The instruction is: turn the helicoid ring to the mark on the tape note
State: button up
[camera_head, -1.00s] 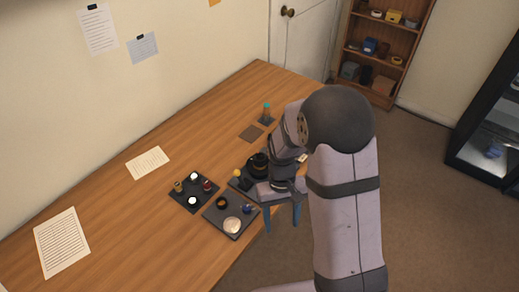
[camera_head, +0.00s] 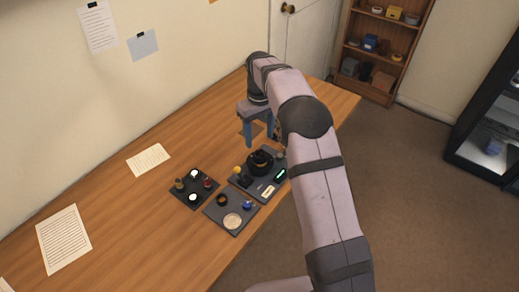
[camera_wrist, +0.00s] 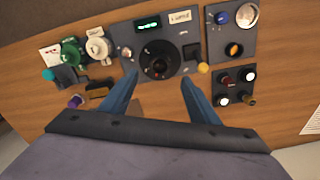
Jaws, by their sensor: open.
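The black lens with its helicoid ring (camera_head: 261,161) stands on a dark plate (camera_head: 244,182). It also shows in the wrist view (camera_wrist: 158,62), seen from above, between and ahead of my fingertips. A pale label (camera_head: 268,191), likely the tape note, lies on the same plate; the wrist view shows it (camera_wrist: 180,17) with writing too small to read. A green-lit display (camera_head: 281,175) sits beside it. My gripper (camera_head: 259,141) has two blue fingers, open and empty, above the table behind the lens. In the wrist view the fingers (camera_wrist: 159,82) are wide apart and do not touch the ring.
A dark tray (camera_head: 183,202) with small knobs and a plate (camera_head: 225,233) with a pale disc are left of and in front of the lens. A yellow knob (camera_wrist: 203,68) is close by my right finger. Green and white round parts (camera_wrist: 97,47) stand beyond the left finger.

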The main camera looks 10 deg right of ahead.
aim_at(260, 153)
jog(key=shift+f+p, duration=1.3)
jog(key=shift+f, duration=2.35)
jog(key=c, duration=1.1)
